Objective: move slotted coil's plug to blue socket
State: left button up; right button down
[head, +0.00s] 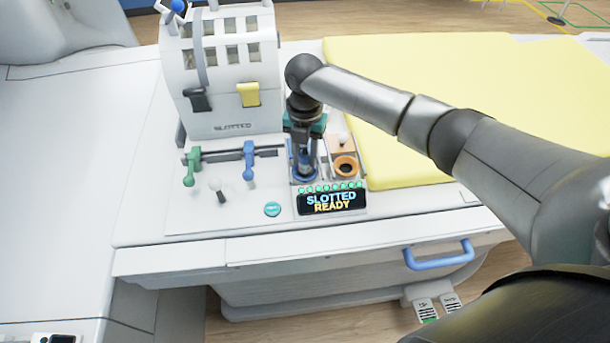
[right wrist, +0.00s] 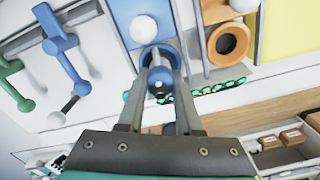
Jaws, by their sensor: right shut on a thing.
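The slotted coil (head: 222,75) is a white, windowed housing marked "SLOTTED" at the back of the table. My right gripper (head: 304,160) points down at the blue socket (head: 304,178), its fingers shut on the plug. In the right wrist view the plug (right wrist: 158,76) shows as a grey and blue round piece between the fingertips, in line with the blue socket's ring (right wrist: 148,54). The fingers hide much of the plug; it appears to be at or in the socket. The display (head: 331,202) reads "SLOTTED READY". My left gripper is out of view.
An empty orange socket (head: 345,166) lies just right of the blue one. Green (head: 190,166) and blue (head: 249,162) levers stand to the left, with a teal button (head: 272,209) in front. A yellow pad (head: 430,110) covers the right side, and a blue handle (head: 438,256) is below the edge.

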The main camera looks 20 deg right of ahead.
jog(key=c, duration=0.5)
grip_release()
notch_tip(320, 180, up, 15)
jog(key=p, duration=0.1)
jog(key=shift+r, duration=0.15)
dwell(0.5)
